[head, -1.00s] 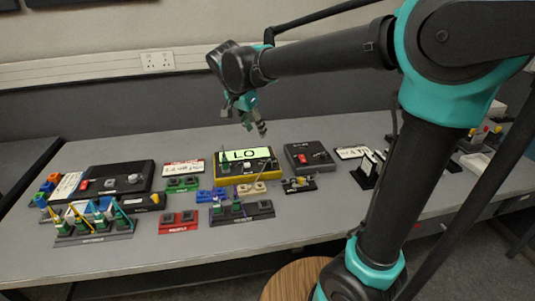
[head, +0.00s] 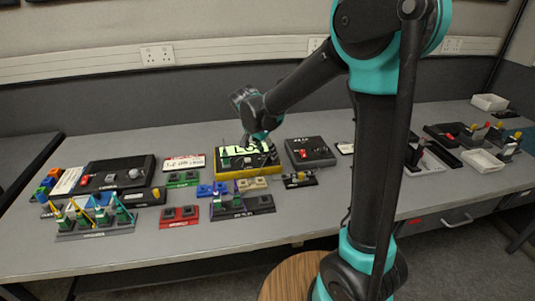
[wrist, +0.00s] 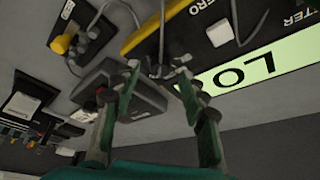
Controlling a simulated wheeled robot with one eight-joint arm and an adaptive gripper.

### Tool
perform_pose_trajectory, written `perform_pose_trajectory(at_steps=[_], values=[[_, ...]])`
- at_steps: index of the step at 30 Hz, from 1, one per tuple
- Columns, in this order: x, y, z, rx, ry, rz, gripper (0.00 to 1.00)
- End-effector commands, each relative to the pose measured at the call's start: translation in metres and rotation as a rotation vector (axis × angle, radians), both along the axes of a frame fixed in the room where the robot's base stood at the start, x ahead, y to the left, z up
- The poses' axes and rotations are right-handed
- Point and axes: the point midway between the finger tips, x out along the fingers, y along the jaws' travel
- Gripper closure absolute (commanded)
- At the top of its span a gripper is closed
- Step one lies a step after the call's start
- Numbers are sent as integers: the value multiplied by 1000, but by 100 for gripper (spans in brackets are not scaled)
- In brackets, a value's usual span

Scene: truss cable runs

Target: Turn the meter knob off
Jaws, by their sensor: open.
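The meter (head: 234,174) is a yellow-edged box with a lit green display, in the middle of the bench in the head view. In the wrist view its display (wrist: 262,68) reads "LO", upside down, at the upper right. A white block (wrist: 220,34) sits beside the "ZERO" label. My gripper (head: 264,141) is over the back right part of the meter and covers part of its display. In the wrist view my gripper's fingers (wrist: 158,82) are apart, with small grey parts showing between their tips. I cannot tell the knob apart from these, or whether anything touches.
A dark box with a red switch (head: 303,154) stands close to the meter's right. A small block with a yellow part (head: 300,179) lies in front of it. Coloured socket blocks and a cable rack (head: 95,226) fill the left. Bare bench (head: 340,195) lies toward the front right.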

Motion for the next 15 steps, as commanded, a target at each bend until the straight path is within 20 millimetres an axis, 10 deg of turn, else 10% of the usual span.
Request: perform_pose_trajectory(at_steps=[15], values=[[5,-5,-17,0,0,0,57]])
